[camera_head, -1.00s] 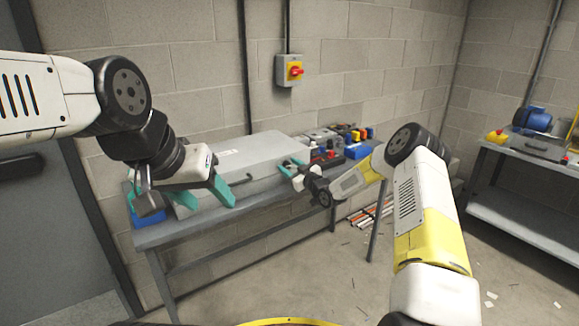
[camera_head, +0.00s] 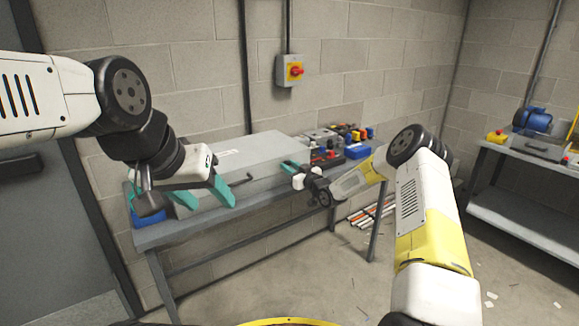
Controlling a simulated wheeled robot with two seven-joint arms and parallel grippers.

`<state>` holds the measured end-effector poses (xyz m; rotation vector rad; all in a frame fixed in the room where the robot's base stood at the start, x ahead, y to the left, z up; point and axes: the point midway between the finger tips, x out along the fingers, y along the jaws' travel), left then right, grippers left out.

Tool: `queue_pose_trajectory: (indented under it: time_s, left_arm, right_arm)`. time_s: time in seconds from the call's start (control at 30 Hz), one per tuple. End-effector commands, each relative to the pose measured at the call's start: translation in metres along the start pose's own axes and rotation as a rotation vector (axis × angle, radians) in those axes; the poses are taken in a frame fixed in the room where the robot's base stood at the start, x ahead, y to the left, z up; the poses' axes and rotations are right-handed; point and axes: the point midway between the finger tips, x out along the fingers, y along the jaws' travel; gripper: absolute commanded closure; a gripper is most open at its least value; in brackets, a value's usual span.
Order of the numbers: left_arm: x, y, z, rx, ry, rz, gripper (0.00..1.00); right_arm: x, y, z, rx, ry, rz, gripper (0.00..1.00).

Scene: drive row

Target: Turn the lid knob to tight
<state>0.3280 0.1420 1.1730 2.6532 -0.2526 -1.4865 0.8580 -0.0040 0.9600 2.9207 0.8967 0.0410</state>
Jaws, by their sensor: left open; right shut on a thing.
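A large grey box (camera_head: 262,152) with a flat, sloping lid lies on the grey workbench (camera_head: 180,232). My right gripper (camera_head: 287,167) is at the box's right end. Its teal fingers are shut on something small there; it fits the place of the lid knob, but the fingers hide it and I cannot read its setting. My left gripper (camera_head: 206,192) is open at the box's left front, its teal fingers pointing down and apart. I cannot tell whether it touches the box. A dark bent handle or latch (camera_head: 243,179) shows on the box's front.
Small coloured parts (camera_head: 350,133) and a blue bin (camera_head: 357,151) crowd the bench's right end. Another blue bin (camera_head: 155,218) sits at its left end. A red and yellow switch (camera_head: 295,71) is on the wall. A second bench (camera_head: 520,180) stands at right.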

Motion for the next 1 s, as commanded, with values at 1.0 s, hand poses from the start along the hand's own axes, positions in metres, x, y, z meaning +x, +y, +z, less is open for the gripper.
queue_pose_trajectory:
  time_s: [1.0]
  left_arm:
    - [0.0,0.0,0.0,0.0,0.0,0.0,0.45]
  right_arm:
    - [-0.0007,0.0027,0.0028,0.95,-0.001,0.002,1.0]
